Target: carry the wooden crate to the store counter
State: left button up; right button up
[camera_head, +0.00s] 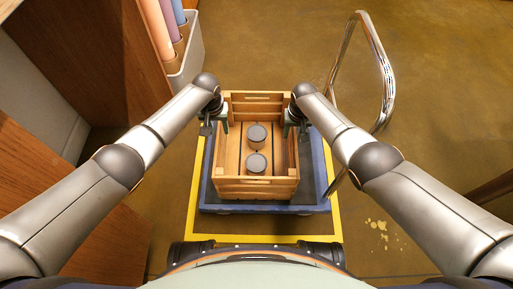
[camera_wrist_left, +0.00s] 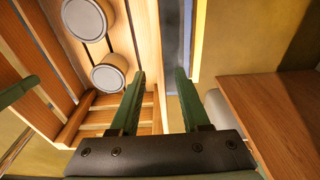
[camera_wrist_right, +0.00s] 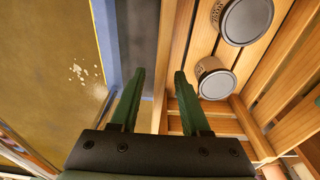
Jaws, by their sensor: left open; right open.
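The wooden crate (camera_head: 257,189) is slatted and stands on a low blue trolley platform (camera_head: 319,172) in the middle of the head view. Two round containers with grey lids (camera_head: 257,132) stand inside it. My left gripper (camera_head: 217,124) is open at the crate's left side, near the far end. In the left wrist view its fingers (camera_wrist_left: 155,72) point down, with the side wall near them. My right gripper (camera_head: 296,127) is open at the crate's right side. In the right wrist view its fingers (camera_wrist_right: 158,72) are around or just above the side wall; contact is unclear.
A yellow line (camera_head: 338,215) frames the trolley on the brown floor. A bent chrome handle (camera_head: 385,75) rises at the right. A pale bin (camera_head: 191,62) with coloured rolls stands at the upper left beside wooden furniture (camera_head: 105,60). Floor on the right is mostly clear.

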pick_arm(q)
jog(key=shift+w+f, duration=0.1)
jog(key=shift+f, duration=0.55)
pick_arm(e)
jog(key=shift+f, duration=0.6)
pick_arm(q)
jog(key=shift+f, duration=0.1)
pick_arm(e)
jog(key=shift+f, duration=0.1)
pick_arm(q)
grip_shut()
pick_arm(e)
grip_shut()
jog(key=shift+d, duration=0.1)
pick_arm(q)
jog(key=shift+w, duration=0.1)
jog(key=shift+r, duration=0.3)
pick_arm(e)
jog(key=shift+r, duration=0.35)
